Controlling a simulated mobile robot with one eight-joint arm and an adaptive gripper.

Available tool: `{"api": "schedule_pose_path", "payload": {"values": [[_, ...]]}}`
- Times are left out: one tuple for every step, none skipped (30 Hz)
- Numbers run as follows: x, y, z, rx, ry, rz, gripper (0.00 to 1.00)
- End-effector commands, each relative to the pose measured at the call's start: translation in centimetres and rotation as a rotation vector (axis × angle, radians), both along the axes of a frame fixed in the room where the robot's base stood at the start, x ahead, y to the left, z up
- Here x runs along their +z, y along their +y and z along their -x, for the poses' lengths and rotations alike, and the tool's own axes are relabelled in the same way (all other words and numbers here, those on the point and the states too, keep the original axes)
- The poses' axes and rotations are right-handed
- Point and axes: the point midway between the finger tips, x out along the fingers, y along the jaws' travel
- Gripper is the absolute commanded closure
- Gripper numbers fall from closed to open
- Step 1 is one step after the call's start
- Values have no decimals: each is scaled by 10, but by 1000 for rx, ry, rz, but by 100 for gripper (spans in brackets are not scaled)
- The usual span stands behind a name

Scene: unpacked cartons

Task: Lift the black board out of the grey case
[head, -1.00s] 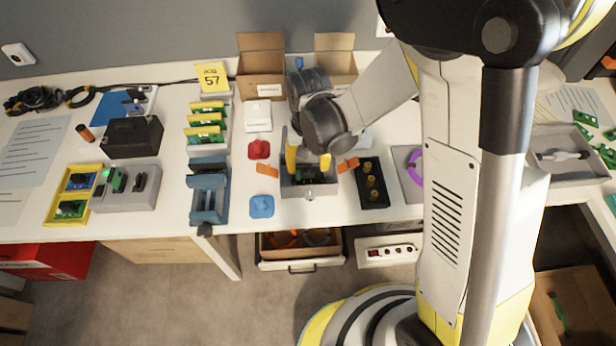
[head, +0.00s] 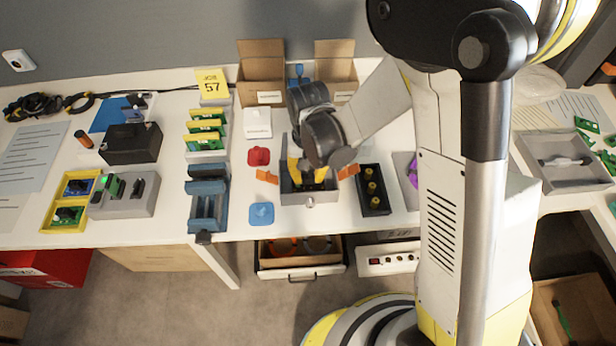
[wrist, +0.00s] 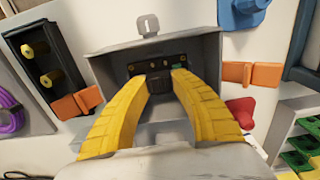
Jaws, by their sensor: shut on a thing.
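The grey case (head: 309,198) stands open near the table's front edge, and its wall also shows in the wrist view (wrist: 205,50). The black board (wrist: 158,63) lies inside it, dark with several copper-coloured holes. My gripper (head: 307,175) reaches down into the case with its two yellow fingers. In the wrist view my gripper (wrist: 166,77) is shut on the black board, with its fingertips at the board's near part. The board still sits within the case walls. In the head view the fingers mostly hide it.
Orange clips (head: 267,176) flank the case on both sides. A black tray with yellow cylinders (head: 373,190) stands close on the right. A blue piece (head: 261,214) and a red piece (head: 258,156) lie to the left. Open cartons (head: 262,75) stand behind.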

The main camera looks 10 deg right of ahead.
Motion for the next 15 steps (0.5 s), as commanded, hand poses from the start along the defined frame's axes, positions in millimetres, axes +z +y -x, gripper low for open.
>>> {"api": "schedule_pose_path", "payload": {"values": [[4, 0, 0, 0, 0, 0, 100], [7, 0, 0, 0, 0, 0, 100], [12, 0, 0, 0, 0, 0, 100], [16, 0, 0, 0, 0, 0, 100], [20, 0, 0, 0, 0, 0, 100], [27, 0, 0, 0, 0, 0, 100], [33, 0, 0, 0, 0, 0, 100], [39, 0, 0, 0, 0, 0, 100], [48, -1, 0, -1, 0, 0, 100], [49, -10, 0, -5, 0, 0, 100], [53, -17, 0, -6, 0, 0, 100], [59, -27, 1, -7, 0, 0, 100], [63, -34, 1, -6, 0, 0, 100], [67, -41, 1, -7, 0, 0, 100], [73, -51, 1, -6, 0, 0, 100]]}}
